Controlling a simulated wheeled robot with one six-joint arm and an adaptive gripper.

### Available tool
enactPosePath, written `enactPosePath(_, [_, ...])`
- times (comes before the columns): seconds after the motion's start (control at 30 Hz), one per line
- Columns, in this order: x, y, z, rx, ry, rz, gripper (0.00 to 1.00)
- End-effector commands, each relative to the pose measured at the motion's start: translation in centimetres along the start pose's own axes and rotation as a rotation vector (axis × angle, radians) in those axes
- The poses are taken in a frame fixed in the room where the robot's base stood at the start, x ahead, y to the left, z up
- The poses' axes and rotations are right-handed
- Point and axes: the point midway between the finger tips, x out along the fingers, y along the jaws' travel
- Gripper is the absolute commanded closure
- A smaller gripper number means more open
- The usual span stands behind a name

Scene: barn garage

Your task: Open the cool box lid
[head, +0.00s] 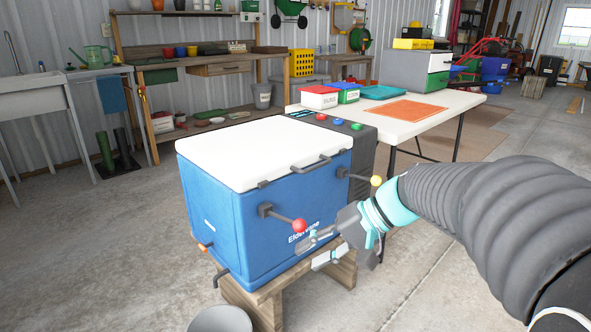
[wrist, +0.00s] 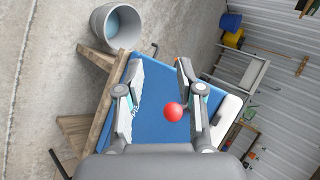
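The blue cool box (head: 215,215) stands on a wooden stand with its white lid (head: 265,150) down and closed. A dark handle (head: 311,164) sits at the lid's front edge. On the front face are two dark levers, one with a red knob (head: 299,225) and one with a yellow knob (head: 376,181). My gripper (head: 308,252) is open in front of the box, just below and right of the red knob. In the wrist view my gripper (wrist: 160,68) has its fingers spread, with the red knob (wrist: 173,111) showing between them, nearer the right finger. Contact cannot be told.
A white table (head: 440,105) with bins and an orange mat stands behind right. A dark panel with coloured buttons (head: 338,122) adjoins the box. A grey bucket (head: 220,319) is on the floor at front.

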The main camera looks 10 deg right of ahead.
Motion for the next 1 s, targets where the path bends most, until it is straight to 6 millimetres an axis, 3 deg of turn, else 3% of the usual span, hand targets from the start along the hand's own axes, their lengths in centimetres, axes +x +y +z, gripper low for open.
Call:
enactPosePath(0.03, [-0.1, 0.2, -2.2, 0.028, 0.001, -0.079, 0.63])
enactPosePath(0.27, [-3.0, 0.6, -11.6, 0.07, 0.079, -0.452, 0.63])
enactPosePath(0.4, [-5.9, 2.5, -16.9, 0.066, 0.171, -0.655, 0.63])
enactPosePath(0.5, [-7.9, 4.0, -19.6, 0.053, 0.238, -0.764, 0.63])
enactPosePath(0.73, [-10.3, 6.0, -22.4, 0.031, 0.326, -0.882, 0.63])
enactPosePath(1.0, [-8.9, 3.9, -23.3, 0.026, 0.329, -0.889, 0.63])
